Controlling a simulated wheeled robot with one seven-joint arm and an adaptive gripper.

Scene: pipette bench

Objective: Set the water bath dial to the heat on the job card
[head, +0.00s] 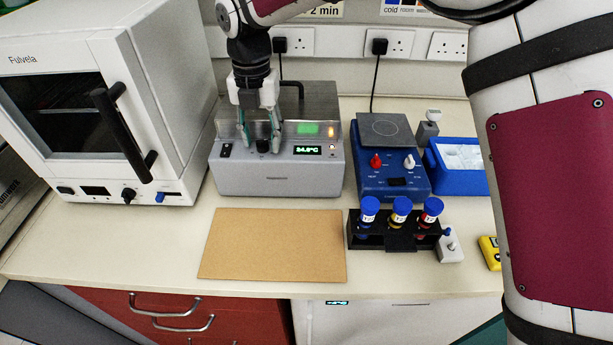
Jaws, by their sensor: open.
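The grey water bath (280,178) stands at the back of the bench, left of centre. Its front panel has a dark dial (263,146), a lit display (307,150) that seems to read 24.0°C, and a black switch (226,150). My gripper (261,143) points down in front of the panel. Its two fingers are apart, one on each side of the dial; I cannot tell if they touch it. The dial's pointer is too small to read. At the top edge, a cut-off card (325,10) shows "2 min"; no heat setting is readable there.
A white oven (180,110) stands close on the left. A blue hotplate stirrer (392,182) stands on the right, with a black rack (375,242) of blue-capped tubes before it. A brown mat (272,245) lies bare in front of the bath.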

